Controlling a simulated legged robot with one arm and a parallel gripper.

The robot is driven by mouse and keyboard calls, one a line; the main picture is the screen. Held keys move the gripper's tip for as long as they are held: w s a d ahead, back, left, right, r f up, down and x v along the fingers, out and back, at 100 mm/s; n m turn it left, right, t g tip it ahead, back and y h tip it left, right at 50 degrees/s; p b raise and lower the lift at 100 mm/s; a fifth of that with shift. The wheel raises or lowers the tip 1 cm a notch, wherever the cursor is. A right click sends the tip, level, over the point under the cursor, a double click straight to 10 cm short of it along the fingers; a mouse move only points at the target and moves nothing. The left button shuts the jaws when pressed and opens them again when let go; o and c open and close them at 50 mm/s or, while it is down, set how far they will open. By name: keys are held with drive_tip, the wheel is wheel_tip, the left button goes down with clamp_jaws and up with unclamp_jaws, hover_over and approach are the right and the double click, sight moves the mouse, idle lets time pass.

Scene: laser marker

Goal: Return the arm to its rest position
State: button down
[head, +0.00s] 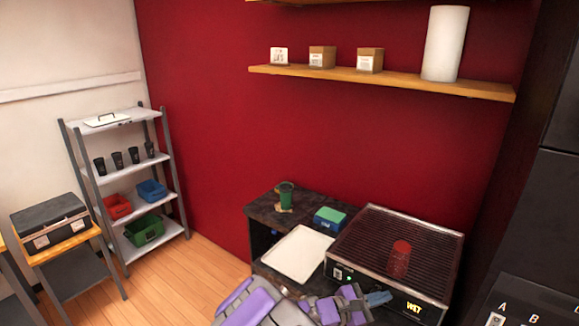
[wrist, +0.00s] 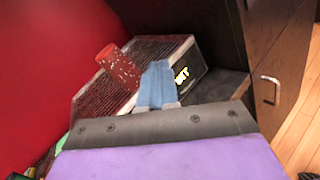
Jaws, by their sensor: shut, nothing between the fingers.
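My gripper (head: 378,298) is at the lower middle of the head view, in front of the laser marker (head: 428,308). Its blue fingers (wrist: 156,85) show in the wrist view, close together with nothing between them. My purple arm is folded low at the bottom of the head view. A red speckled cylinder (head: 400,260) stands on the marker's ribbed bed; it also shows in the wrist view (wrist: 117,64), apart from the fingers. The marker (wrist: 188,76) fills the area beyond the fingers there.
Left of the marker, a dark counter (head: 258,217) bears a white tray (head: 296,253), a green cup (head: 286,195) and a blue-green box (head: 330,218). A shelf (head: 380,80) hangs above. A shelf rack (head: 135,180) and toolbox (head: 48,222) stand left. Wooden floor (head: 190,270) is clear between.

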drive_tip(key=s+d+r+m+g+y, duration=0.2)
drive_tip(key=s+m+g, duration=0.15)
drive_tip(key=s, duration=0.35)
drive_tip(key=s+d+r+m+g+y, duration=0.1)
drive_tip(key=s+d+r+m+g, duration=0.2)
drive_tip(key=s, duration=0.4)
drive_tip(key=s+d+r+m+g+y, duration=0.2)
drive_tip(key=s+m+g, duration=0.1)
drive_tip(key=s+m, duration=0.25)
drive_tip(key=s+a+m+t+y, duration=0.2)
drive_tip(key=s+a+m+y, duration=0.3)
drive_tip(key=s+a+y, duration=0.6)
drive_tip(key=s+a+r, duration=0.1)
drive_tip(key=s+a, duration=0.4)
drive_tip(key=shift+s, duration=0.35)
